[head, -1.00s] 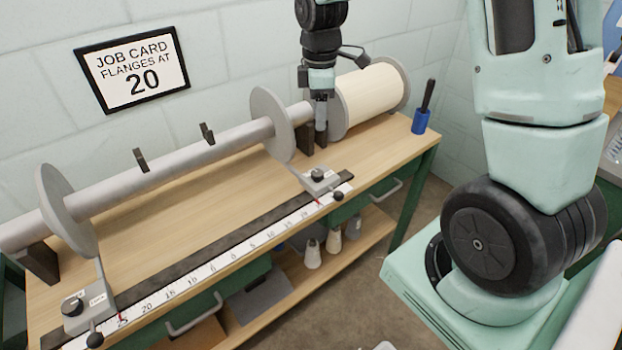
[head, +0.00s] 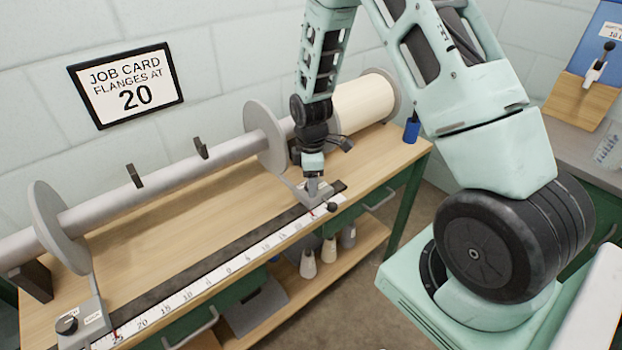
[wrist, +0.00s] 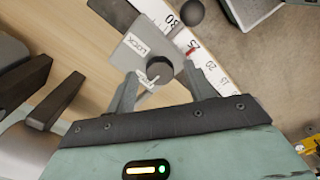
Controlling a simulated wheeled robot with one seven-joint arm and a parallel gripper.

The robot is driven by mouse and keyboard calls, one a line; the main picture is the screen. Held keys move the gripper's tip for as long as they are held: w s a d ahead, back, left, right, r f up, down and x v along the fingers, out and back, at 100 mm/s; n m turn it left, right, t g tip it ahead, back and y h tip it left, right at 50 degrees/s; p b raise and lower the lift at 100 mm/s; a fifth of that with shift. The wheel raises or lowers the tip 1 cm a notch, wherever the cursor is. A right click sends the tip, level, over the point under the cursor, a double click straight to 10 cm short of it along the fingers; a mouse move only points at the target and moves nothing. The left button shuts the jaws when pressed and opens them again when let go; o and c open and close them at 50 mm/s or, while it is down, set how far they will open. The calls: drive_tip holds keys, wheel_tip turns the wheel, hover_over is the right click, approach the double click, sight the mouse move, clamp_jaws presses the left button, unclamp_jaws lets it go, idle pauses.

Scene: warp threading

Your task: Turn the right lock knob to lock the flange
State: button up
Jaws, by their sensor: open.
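The right lock knob (wrist: 160,71) is a dark round knob on a grey lock block (wrist: 138,50) with a "LOCK" label and a second, less legible label. My gripper (wrist: 162,76) is open, with one finger on each side of the knob; I cannot tell whether either touches it. In the head view my gripper (head: 313,183) is down at the right lock block and hides the knob. The right flange (head: 263,135) is a grey disc on the beam. A red pointer (wrist: 190,51) on the block sits near 25 on the scale.
A black ball handle (wrist: 190,12) sticks out beside the block. The left flange (head: 56,225) has its own lock knob (head: 67,324). The white scale (head: 235,270) runs along the bench front. A cream roll (head: 362,105) is behind my gripper.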

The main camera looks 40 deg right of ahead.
drive_tip(key=shift+f, duration=0.15)
drive_tip(key=shift+c, duration=0.3)
drive_tip(key=c, duration=0.9)
